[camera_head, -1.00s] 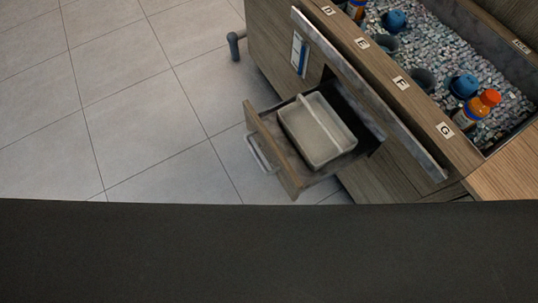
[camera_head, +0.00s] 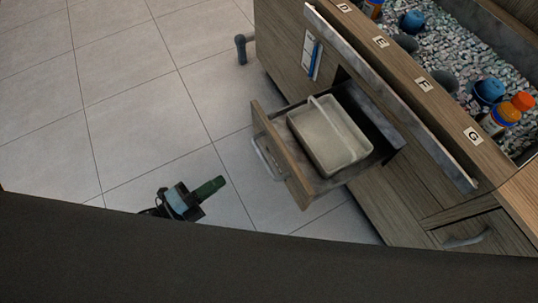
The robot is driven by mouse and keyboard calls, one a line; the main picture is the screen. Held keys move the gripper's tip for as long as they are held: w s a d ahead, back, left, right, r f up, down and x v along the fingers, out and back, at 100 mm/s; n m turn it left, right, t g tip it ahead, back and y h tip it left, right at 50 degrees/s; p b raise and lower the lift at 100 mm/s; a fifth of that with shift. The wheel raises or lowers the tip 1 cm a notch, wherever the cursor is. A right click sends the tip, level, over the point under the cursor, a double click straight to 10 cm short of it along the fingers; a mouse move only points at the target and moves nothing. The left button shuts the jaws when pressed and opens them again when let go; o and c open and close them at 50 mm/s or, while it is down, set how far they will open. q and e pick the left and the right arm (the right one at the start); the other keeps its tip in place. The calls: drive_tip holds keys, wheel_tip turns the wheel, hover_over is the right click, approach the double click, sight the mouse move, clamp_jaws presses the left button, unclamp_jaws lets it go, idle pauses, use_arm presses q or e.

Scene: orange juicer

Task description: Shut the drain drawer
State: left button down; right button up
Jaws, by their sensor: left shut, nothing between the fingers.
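The drain drawer (camera_head: 281,153) is pulled out of the wooden cabinet, with a metal bar handle (camera_head: 266,158) on its front. A pale grey tub (camera_head: 329,136) with a handle across it sits inside the drawer. My left gripper (camera_head: 216,183) is shut and empty above the floor, left of and below the drawer front. It points toward the drawer and is apart from it. My right gripper is out of the picture.
The cabinet top holds a bed of pebbles (camera_head: 455,62) with blue caps and an orange-capped bottle (camera_head: 507,114). A metal rail (camera_head: 390,95) runs along its front edge. Another closed drawer (camera_head: 485,232) is at lower right. Tiled floor (camera_head: 140,100) left of the cabinet is clear.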

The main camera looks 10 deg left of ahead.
sight(279, 149)
use_arm(q)
drive_tip(key=w+d+m, duration=0.1)
drive_tip(key=w+d, duration=0.2)
drive_tip(key=d, duration=0.1)
drive_tip(key=w+d+m+g+h, duration=0.1)
drive_tip(key=w+d+m, duration=0.1)
drive_tip(key=w+d, duration=0.1)
drive_tip(key=w+d+m+g+h, duration=0.1)
drive_tip(key=w+d, duration=0.2)
drive_tip(key=d, duration=0.2)
drive_tip(key=shift+w+r+b, duration=0.1)
drive_tip(key=shift+w+b, duration=0.25)
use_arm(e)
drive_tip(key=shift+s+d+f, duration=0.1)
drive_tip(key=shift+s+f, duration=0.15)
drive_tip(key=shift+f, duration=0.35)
use_arm(q)
drive_tip(key=shift+d, duration=0.1)
